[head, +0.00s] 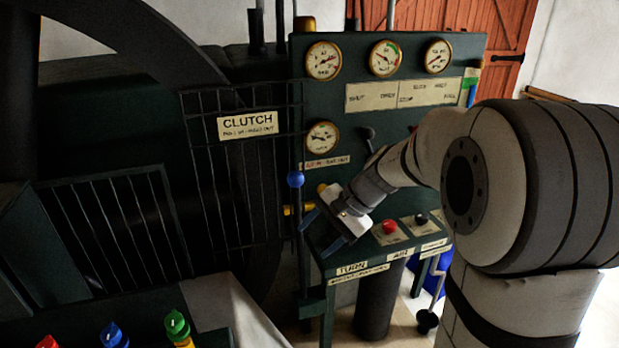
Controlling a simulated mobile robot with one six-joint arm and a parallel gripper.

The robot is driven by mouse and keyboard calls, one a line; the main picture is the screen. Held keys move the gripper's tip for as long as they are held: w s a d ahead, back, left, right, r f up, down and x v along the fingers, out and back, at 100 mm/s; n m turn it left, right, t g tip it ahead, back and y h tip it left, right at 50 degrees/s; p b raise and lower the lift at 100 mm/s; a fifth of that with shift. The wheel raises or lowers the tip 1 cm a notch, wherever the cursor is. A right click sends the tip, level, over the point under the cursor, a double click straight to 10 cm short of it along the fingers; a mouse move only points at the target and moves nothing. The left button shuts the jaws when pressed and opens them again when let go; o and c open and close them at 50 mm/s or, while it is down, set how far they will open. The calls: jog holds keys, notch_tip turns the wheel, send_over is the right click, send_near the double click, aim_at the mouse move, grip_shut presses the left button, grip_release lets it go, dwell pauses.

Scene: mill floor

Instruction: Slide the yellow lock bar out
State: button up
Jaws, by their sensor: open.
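The yellow lock bar (291,210) shows as a short yellow piece beside the upright clutch lever, below the lever's blue knob (295,180). Part of it may be hidden behind the lever and my gripper. My gripper (321,232) is open, its two blue-grey fingers pointing down and left. It is just right of the lever and the bar. I see nothing between the fingers, and I cannot tell how far they are from the bar in depth. A small yellow piece (322,188) also shows just above my gripper; I cannot tell if it belongs to the bar.
A black cage guard with a CLUTCH sign (248,124) stands left of the lever. A green gauge panel (375,135) rises behind. The desk below my gripper carries a red button (390,227) and a black knob (421,218). Red, blue and green bottles (177,324) stand at lower left.

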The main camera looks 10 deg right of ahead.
jog(key=w+d+f+m+t+y, duration=0.2)
jog(key=w+f+m, duration=0.15)
jog(key=w, duration=0.45)
jog(key=w+d+f+m+t+y, duration=0.2)
jog(key=w+m, duration=0.2)
jog(key=w, duration=0.4)
jog(key=w+d+f+m+t+y, duration=0.1)
jog(key=w+f+m+t+y, duration=0.15)
jog(key=w, duration=0.55)
jog(key=w+d+f+m+t, duration=0.5)
jog(key=w+d+f+m, duration=0.1)
jog(key=w+d+m, duration=0.15)
jog(key=shift+n+h, duration=0.35)
jog(key=shift+n, duration=0.1)
jog(key=x, duration=0.8)
jog(key=shift+w+p, duration=0.2)
jog(key=shift+p, duration=0.1)
jog(key=shift+c, duration=0.6)
